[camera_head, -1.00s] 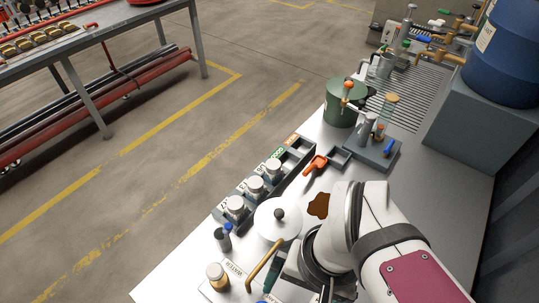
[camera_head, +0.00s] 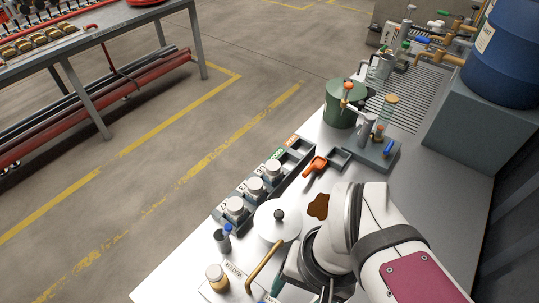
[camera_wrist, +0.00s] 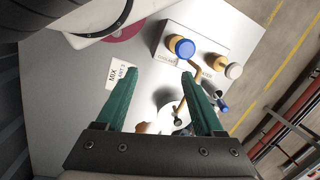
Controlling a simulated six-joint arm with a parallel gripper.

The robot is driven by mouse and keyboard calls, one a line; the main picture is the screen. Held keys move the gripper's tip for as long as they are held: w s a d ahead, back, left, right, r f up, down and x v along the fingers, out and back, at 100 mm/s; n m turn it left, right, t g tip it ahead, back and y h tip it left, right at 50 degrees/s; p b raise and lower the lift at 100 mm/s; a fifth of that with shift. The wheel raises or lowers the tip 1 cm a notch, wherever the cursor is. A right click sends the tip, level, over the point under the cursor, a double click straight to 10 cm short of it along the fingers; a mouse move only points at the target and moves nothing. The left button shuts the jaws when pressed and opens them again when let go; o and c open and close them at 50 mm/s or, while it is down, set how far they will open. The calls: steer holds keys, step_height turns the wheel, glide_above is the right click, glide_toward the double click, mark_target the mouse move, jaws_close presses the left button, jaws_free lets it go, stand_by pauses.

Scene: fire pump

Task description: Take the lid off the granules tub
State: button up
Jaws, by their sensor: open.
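My gripper (camera_wrist: 158,76) is open and empty, its two green fingers apart over the bench in the wrist view. In the head view it is mostly hidden behind my arm. A green tub (camera_head: 341,107) stands further along the bench in the head view.
A MIX card (camera_wrist: 121,75) lies flat.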

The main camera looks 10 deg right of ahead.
steer(key=w+d+r+m, duration=0.1)
steer(key=w+r+m, duration=0.2)
steer(key=w, duration=0.7)
steer(key=m+h, duration=0.2)
steer(key=m, duration=0.3)
glide_above(279, 213)
steer(key=f, duration=0.1)
step_height(279, 213, down, 16)
steer(key=shift+f, duration=0.15)
jaws_close()
